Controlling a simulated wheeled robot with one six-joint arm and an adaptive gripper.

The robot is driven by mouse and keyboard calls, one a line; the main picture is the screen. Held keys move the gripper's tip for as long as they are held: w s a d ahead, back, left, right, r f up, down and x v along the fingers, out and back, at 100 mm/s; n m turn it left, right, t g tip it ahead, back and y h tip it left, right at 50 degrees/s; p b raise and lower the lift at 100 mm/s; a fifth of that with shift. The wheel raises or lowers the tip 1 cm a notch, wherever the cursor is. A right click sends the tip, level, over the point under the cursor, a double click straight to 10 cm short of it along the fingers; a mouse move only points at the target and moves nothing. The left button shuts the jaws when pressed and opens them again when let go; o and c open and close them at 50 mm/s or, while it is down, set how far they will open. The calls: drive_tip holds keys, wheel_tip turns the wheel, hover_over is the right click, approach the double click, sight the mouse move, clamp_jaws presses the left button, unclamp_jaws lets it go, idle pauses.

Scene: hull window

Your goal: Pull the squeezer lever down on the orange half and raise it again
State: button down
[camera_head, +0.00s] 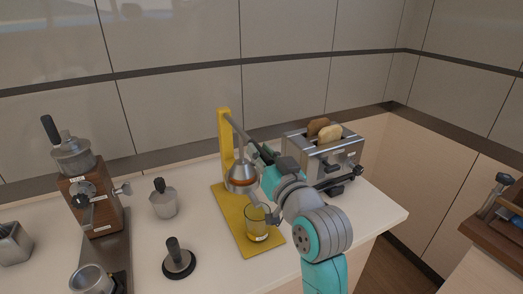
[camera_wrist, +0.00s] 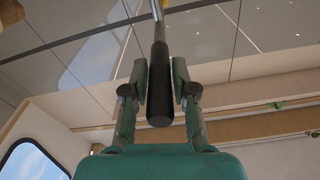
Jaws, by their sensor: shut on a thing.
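The squeezer has a yellow stand (camera_head: 226,140) with a yellow base on the counter. Its grey lever (camera_head: 236,125) slopes from the top of the post down to the right, towards my gripper (camera_head: 262,152). A metal press cup (camera_head: 241,173) hangs below the lever, with a bit of orange-brown at its lower edge that may be the orange half (camera_head: 243,184). In the wrist view, my gripper (camera_wrist: 160,75) is shut on the black lever handle (camera_wrist: 160,92), one finger on each side. A glass (camera_head: 257,222) with yellow at its bottom stands on the base.
A toaster (camera_head: 322,150) with bread stands close behind and right of my arm. A coffee grinder (camera_head: 92,195), a moka pot (camera_head: 163,200) and a tamper (camera_head: 178,258) stand to the left. The counter's right end (camera_head: 385,215) is clear.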

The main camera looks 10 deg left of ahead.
drive_tip(key=c, duration=0.9)
unclamp_jaws()
drive_tip(key=v, duration=1.2)
